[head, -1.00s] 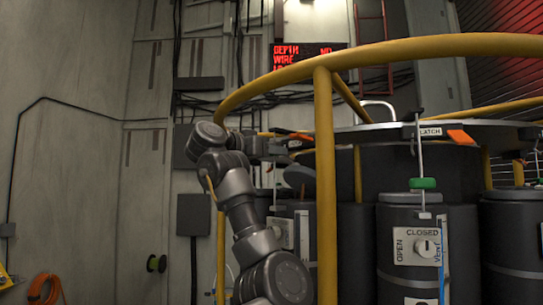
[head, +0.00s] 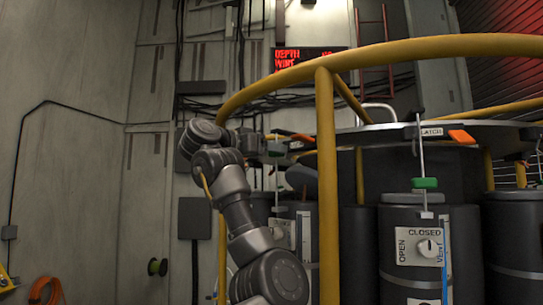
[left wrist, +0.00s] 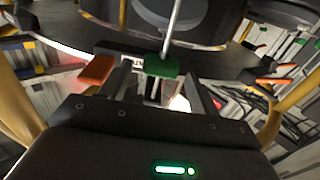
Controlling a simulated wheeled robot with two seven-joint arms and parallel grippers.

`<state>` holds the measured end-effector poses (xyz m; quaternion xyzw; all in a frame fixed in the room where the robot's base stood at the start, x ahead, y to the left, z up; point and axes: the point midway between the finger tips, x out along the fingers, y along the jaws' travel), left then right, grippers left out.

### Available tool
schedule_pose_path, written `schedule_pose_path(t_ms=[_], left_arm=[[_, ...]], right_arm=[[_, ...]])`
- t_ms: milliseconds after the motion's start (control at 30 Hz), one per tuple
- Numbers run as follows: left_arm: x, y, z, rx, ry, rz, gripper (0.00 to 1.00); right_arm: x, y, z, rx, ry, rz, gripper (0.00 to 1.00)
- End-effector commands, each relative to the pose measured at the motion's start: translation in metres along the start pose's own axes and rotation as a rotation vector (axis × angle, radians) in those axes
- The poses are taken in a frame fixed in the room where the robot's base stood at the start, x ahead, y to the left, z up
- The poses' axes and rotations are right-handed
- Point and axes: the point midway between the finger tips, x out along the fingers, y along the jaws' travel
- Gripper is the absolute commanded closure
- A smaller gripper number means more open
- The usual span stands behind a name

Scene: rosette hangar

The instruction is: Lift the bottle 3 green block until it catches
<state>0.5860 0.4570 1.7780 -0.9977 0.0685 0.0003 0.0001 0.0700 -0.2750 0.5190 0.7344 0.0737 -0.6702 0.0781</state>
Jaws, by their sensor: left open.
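In the left wrist view a green block (left wrist: 162,67) sits on a thin upright rod, straight ahead of my left gripper (left wrist: 152,88). The jaws are open and the block is at or just beyond the fingertips; I cannot tell whether they touch. In the head view my left gripper (head: 277,147) is behind the yellow rail, at the height of the rack's top plate. Another green block (head: 424,183) is on a rod above the front bottle (head: 405,275), whose valve panel reads OPEN and CLOSED. No bottle number is readable. My right gripper is out of view.
A yellow rail (head: 430,47) and its post (head: 326,190) stand between the head camera and the rack. Orange latch handles show on the top plate (head: 462,135) and beside my left gripper (left wrist: 97,70). Dark bottles stand close together below.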

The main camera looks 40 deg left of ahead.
Motion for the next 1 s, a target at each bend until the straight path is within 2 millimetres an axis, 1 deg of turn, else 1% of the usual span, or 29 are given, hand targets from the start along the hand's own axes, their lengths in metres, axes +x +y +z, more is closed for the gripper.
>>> schedule_pose_path(t_ms=[33,100,700,833,1000], left_arm=[[-0.005,-0.001,0.003,0.000,0.002,-0.002,0.38],[-0.011,-0.001,0.003,0.000,0.003,-0.002,0.38],[-0.062,0.000,0.003,-0.006,-0.002,0.002,0.38],[-0.069,0.000,0.002,-0.007,-0.003,0.003,0.38],[-0.072,0.001,0.002,-0.009,-0.004,0.004,0.38]], right_arm=[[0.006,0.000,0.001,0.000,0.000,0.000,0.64],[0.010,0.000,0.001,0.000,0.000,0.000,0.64],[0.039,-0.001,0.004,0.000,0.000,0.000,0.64],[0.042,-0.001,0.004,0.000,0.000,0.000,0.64],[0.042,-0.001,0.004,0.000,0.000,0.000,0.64]])
